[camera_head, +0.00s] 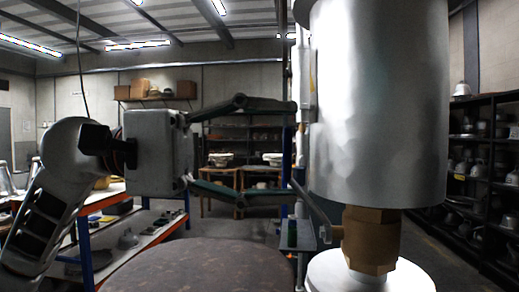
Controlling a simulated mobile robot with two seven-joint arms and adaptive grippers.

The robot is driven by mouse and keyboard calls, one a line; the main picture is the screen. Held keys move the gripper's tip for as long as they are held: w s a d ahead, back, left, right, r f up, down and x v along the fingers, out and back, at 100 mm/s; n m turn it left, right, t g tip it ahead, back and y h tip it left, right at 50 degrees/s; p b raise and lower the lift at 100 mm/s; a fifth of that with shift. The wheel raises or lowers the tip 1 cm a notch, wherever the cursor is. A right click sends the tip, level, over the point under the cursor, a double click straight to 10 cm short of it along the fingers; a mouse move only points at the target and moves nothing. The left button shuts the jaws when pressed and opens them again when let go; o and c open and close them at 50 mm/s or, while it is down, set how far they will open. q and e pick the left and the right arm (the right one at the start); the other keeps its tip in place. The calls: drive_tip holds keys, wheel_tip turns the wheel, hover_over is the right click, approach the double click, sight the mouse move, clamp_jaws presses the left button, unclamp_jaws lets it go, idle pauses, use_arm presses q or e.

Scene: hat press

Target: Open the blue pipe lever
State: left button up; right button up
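A thin blue-grey lever (316,212) slants down to the right below the large silver cylinder (380,100) and ends near the brass fitting (371,238). How it joins the fitting is unclear. My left gripper (294,151) comes in from the left with its two dark fingers spread wide and nothing between them. Its upper fingertip is beside the cylinder's left side. Its lower fingertip is close to the upper end of the lever; I cannot tell whether they touch. My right gripper is out of view.
A white round part (370,274) sits under the brass fitting. A dark round surface (200,268) lies below my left gripper. A blue-legged workbench (130,237) stands at left, and black shelves (478,160) with hat forms line the right wall.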

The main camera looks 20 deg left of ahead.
use_arm(q)
drive_tip(key=v, duration=1.2)
idle(0.5)
